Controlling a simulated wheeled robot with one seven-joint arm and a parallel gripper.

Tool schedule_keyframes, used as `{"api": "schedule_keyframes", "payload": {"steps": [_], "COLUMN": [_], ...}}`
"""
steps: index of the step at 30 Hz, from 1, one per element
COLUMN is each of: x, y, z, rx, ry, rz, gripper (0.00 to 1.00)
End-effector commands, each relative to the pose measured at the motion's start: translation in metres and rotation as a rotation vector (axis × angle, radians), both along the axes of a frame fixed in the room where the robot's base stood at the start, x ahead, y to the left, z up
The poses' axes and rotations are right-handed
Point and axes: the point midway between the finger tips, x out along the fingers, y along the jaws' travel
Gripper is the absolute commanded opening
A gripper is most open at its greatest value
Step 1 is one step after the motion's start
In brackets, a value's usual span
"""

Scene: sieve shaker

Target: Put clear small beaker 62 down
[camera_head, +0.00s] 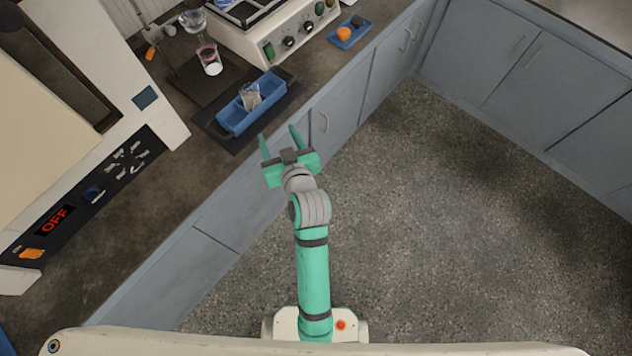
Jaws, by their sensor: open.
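A clear small beaker (250,97) sits in the blue tray (233,123) on the dark mat at the counter's front edge. It looks tilted, but its exact pose is hard to tell at this size. My gripper (279,142) is open and empty, with two green fingers pointing toward the tray. It appears in front of the counter edge, apart from the beaker and the tray.
A shaker with knobs (270,40) stands behind the tray. A glass vessel with dark pink and white contents (210,62) stands behind left. A small blue tray (350,32) holds an orange item. A machine reading OFF (55,218) fills the left. The floor is clear.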

Motion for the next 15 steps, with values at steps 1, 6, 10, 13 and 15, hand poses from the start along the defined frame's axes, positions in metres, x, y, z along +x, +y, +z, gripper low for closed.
{"api": "schedule_keyframes", "payload": {"steps": [1,6,10,13,15], "x": [-0.015,-0.060,-0.098,-0.128,-0.150], "y": [-0.009,-0.040,-0.060,-0.074,-0.083], "z": [-0.014,-0.040,-0.053,-0.059,-0.061], "rx": [0.004,0.014,0.017,0.015,0.013], "ry": [0.010,0.000,-0.012,-0.024,-0.032], "rz": [-0.032,-0.137,-0.207,-0.255,-0.284], "gripper": [0.57,0.57,0.57,0.57,0.57]}}
